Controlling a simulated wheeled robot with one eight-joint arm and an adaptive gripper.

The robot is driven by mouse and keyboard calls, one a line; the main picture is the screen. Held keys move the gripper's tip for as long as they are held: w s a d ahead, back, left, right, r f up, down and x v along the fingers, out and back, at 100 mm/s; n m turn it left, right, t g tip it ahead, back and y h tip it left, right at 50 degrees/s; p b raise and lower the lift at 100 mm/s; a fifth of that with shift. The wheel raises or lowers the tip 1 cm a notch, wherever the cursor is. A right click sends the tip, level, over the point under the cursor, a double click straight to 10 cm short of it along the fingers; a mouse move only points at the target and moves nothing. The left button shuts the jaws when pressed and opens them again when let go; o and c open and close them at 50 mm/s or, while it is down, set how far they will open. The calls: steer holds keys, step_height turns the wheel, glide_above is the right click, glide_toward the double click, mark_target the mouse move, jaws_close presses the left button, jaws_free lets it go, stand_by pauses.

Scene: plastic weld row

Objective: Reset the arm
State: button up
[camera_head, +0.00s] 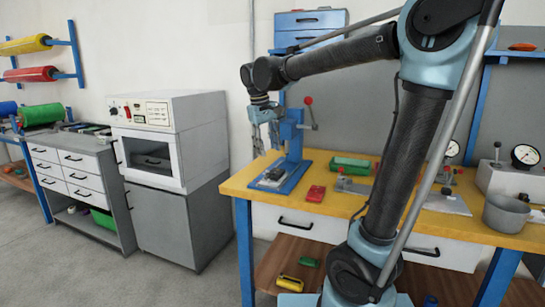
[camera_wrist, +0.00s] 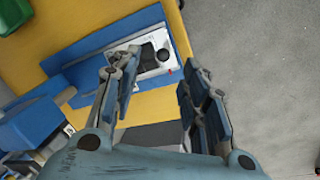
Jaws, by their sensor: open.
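My gripper (camera_head: 264,116) hangs from the end of my raised arm, above the left end of the yellow bench. In the wrist view my gripper (camera_wrist: 158,82) shows its two fingers spread apart with nothing between them. Below it a blue press (camera_head: 291,135) stands on the bench, with a red-knobbed lever. A grey and white block (camera_head: 272,176) lies on the blue base of the press; it also shows in the wrist view (camera_wrist: 150,60), beyond the fingertips. My gripper appears apart from the press.
A white oven (camera_head: 160,140) stands on a grey cabinet to the left. The yellow bench (camera_head: 330,205) holds a red item (camera_head: 315,193), a green box (camera_head: 351,165) and a metal pot (camera_head: 505,213). Grey floor (camera_head: 110,270) is clear at the front left.

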steer(key=s+d+f+m, duration=0.1)
steer(key=s+d+f, duration=0.2)
steer(key=d, duration=0.3)
steer(key=s+d+f+m+y, duration=0.1)
steer(key=s+d+f, duration=0.2)
steer(key=s+d, duration=0.15)
steer(key=s+d+f+m, duration=0.1)
steer(key=s+d+f, duration=0.2)
steer(key=d, duration=0.4)
steer(key=s+d+f+m+t, duration=0.1)
steer(key=s+d+f+m, duration=0.2)
steer(key=s+d+f, duration=0.4)
steer(key=s+f, duration=0.3)
steer(key=f, duration=0.3)
steer(key=shift+s+f+m+y, duration=0.25)
steer(key=shift+m+y, duration=0.05)
steer(key=shift+m, duration=0.1)
steer(key=shift+w+f, duration=0.2)
steer(key=shift+w, duration=0.25)
